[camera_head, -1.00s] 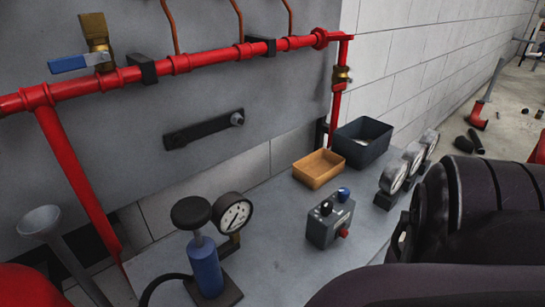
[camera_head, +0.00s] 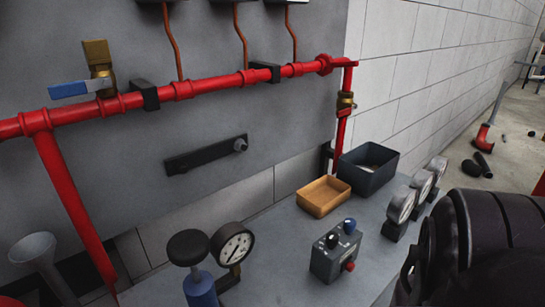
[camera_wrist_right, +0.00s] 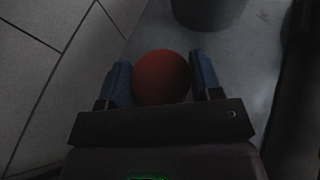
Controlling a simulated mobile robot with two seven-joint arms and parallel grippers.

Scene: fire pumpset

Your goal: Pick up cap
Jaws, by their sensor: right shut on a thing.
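A red, rounded thing that looks like the cap (camera_wrist_right: 161,84) sits between the two blue fingers of my right gripper (camera_wrist_right: 162,72) in the right wrist view. The gripper is shut on it, with one finger on each side. Its underside is hidden behind the dark gripper body. In the head view my right arm shows as a dark bulk at the lower right, and the right gripper and cap are out of sight. My left gripper is in neither view.
A grey bench (camera_head: 272,239) carries an orange tray (camera_head: 323,197), a dark bin (camera_head: 367,170), a control box (camera_head: 335,253), a pressure gauge (camera_head: 232,245), a hand pump (camera_head: 199,290) and several small gauges. A red pipe (camera_head: 215,83) runs along the panel.

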